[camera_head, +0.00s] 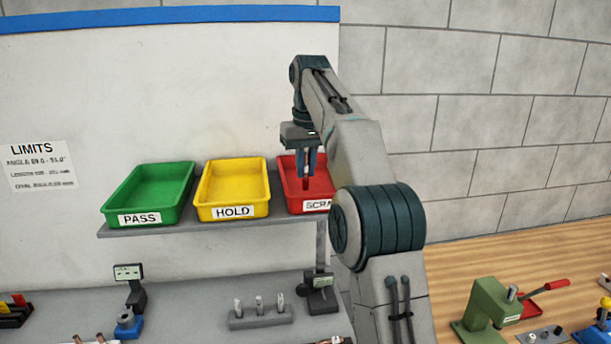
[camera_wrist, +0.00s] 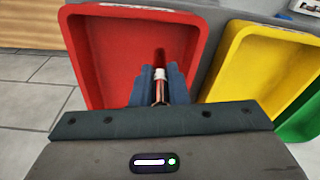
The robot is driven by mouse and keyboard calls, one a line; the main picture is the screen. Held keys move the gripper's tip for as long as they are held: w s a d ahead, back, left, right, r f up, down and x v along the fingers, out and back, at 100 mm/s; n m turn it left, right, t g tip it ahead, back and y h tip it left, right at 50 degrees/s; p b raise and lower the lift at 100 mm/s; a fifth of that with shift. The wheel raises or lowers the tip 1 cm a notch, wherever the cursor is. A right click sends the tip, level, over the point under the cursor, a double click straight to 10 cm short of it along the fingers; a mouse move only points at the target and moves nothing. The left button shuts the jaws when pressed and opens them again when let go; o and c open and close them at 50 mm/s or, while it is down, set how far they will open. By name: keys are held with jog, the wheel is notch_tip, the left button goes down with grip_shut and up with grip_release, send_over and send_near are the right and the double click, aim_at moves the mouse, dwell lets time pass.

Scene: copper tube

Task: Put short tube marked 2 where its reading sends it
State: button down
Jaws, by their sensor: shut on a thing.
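My gripper (camera_head: 308,172) is above the red bin (camera_head: 291,172), whose label is partly covered by my arm and reads "SCRA". In the wrist view my gripper (camera_wrist: 160,92) is shut on a short copper tube (camera_wrist: 160,92) with a white band near its end. The number on the tube is too small to read. The tube's end points into the red bin (camera_wrist: 84,65), apart from its floor as far as I can tell. The yellow HOLD bin (camera_head: 264,187) and green PASS bin (camera_head: 188,192) stand to the left on the same shelf, both empty.
A LIMITS sheet (camera_head: 40,166) hangs on the wall. Below the shelf stand a gauge with a display (camera_head: 129,272), a grey block with several pegs (camera_head: 260,318) and another dark device (camera_head: 320,293). A green press (camera_head: 490,310) stands on the wooden bench at right.

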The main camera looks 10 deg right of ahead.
aim_at(307, 164)
jog(key=shift+s+f, duration=0.2)
jog(key=shift+f, duration=1.6)
jog(key=shift+f, duration=0.1)
jog(key=c, duration=1.4)
grip_release()
jog(key=shift+s+d+r, duration=0.1)
jog(key=shift+s+r, duration=0.05)
jog(key=shift+r, duration=1.6)
jog(key=shift+s+d+r, duration=0.1)
jog(key=shift+r, duration=1.65)
jog(key=shift+s+r, duration=0.15)
jog(key=shift+r, duration=0.15)
